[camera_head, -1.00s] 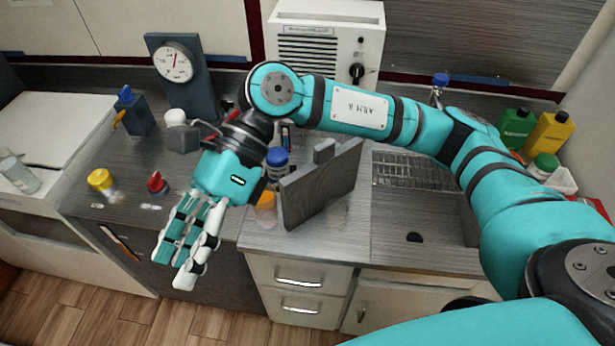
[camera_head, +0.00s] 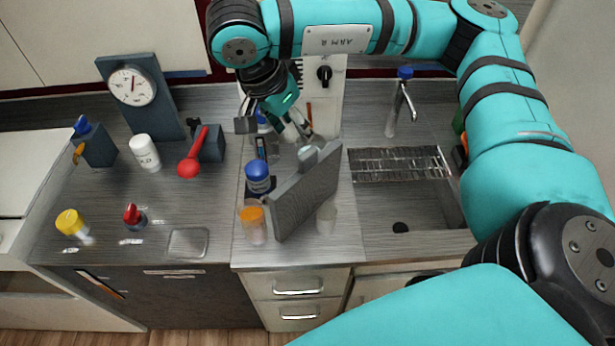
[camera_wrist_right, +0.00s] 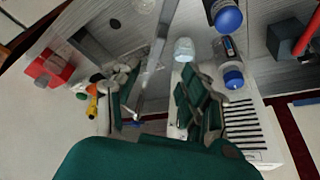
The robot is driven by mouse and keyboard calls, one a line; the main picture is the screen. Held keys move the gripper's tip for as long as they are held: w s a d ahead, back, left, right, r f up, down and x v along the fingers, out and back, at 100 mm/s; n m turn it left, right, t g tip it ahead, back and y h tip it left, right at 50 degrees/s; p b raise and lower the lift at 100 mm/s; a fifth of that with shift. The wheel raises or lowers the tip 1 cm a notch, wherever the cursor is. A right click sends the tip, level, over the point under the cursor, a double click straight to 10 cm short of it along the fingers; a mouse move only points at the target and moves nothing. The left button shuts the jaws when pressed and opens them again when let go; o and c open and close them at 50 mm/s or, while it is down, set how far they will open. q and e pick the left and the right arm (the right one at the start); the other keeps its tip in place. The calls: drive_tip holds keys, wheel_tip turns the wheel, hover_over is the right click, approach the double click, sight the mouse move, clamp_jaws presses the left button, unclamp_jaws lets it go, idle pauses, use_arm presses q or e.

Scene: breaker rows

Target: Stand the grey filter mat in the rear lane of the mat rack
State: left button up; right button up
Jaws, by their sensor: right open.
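A grey textured slab (camera_head: 306,196), apparently the filter mat, stands upright and slanted on the counter left of the sink. A lighter rounded piece shows at its top edge. I cannot make out a separate mat rack or its lanes. My right gripper (camera_head: 296,134) is above and behind the slab, pointing down, with no visible grip on it. In the right wrist view its fingers (camera_wrist_right: 160,108) are spread apart. A thin grey strip (camera_wrist_right: 157,55), perhaps the slab edge-on, runs down between them. My left gripper is out of view.
A blue-capped jar (camera_head: 258,178) and an orange-capped jar (camera_head: 254,225) stand close left of the slab. A pale cup (camera_head: 326,216) is at its front right. A tap (camera_head: 403,100) and wire rack (camera_head: 398,163) are right. A metal plate (camera_head: 188,242) lies left.

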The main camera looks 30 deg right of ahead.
sight(307, 153)
drive_tip(key=p+x, duration=0.1)
drive_tip(key=x, duration=0.4)
drive_tip(key=p+x, duration=0.2)
drive_tip(key=x, duration=0.1)
drive_tip(key=p+x, duration=0.1)
drive_tip(key=shift+s+f+p, duration=0.3)
drive_tip(key=shift+f, duration=0.1)
drive_tip(key=shift+d+f, duration=0.1)
drive_tip(key=shift+f, duration=0.25)
drive_tip(key=shift+c, duration=0.2)
clamp_jaws()
drive_tip(key=shift+w, duration=0.1)
